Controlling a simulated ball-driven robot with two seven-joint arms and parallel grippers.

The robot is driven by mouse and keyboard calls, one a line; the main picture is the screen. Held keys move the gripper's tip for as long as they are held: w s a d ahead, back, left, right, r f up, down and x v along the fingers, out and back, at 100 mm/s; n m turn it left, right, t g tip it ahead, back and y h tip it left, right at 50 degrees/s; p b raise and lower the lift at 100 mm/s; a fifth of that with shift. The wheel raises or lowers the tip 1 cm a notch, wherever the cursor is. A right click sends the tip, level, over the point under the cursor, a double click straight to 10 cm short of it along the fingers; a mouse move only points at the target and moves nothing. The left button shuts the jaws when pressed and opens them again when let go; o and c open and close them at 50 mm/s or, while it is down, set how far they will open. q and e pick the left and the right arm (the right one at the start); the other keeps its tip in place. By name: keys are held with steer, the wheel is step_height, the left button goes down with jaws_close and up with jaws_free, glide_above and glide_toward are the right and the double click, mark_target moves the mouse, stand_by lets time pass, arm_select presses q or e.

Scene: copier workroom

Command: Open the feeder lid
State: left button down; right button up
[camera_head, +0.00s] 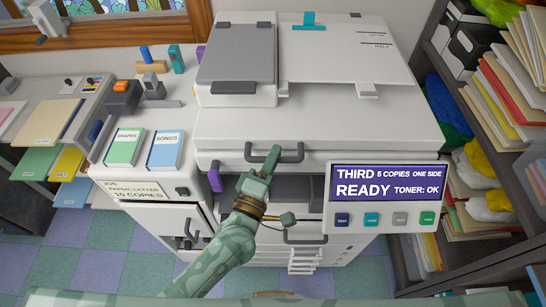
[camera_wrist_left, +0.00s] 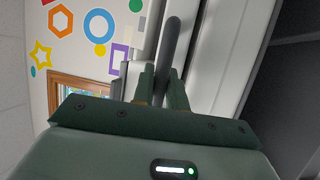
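The copier's broad white lid (camera_head: 350,122) lies flat and closed, with the feeder unit on top at its left. The feeder's grey cover (camera_head: 237,52) is down, with a small dark grip (camera_head: 234,87) at its front edge. A wide dark bar handle (camera_head: 291,157) runs along the front of the white lid. My left gripper (camera_head: 274,152) is at this handle. In the left wrist view the handle (camera_wrist_left: 170,45) runs between the two green fingers (camera_wrist_left: 160,85), which look closed on it. My right gripper is not in view.
A display panel (camera_head: 386,192) juts out right of the handle. Two books (camera_head: 124,147) and small items stand on the left counter. Shelves with folders (camera_head: 500,100) flank the copier's right side.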

arm_select(q)
steer(key=shift+r+p, duration=0.45)
step_height(320, 180, up, 16)
steer(key=w+p, duration=0.1)
steer(key=p, duration=1.4)
steer(key=shift+w, duration=0.35)
steer(key=shift+f, duration=0.2)
steer(key=c, duration=1.4)
jaws_free()
steer(key=shift+s, duration=0.15)
steer(key=b+v, duration=0.3)
steer(key=v, duration=1.3)
steer(key=shift+b, duration=0.35)
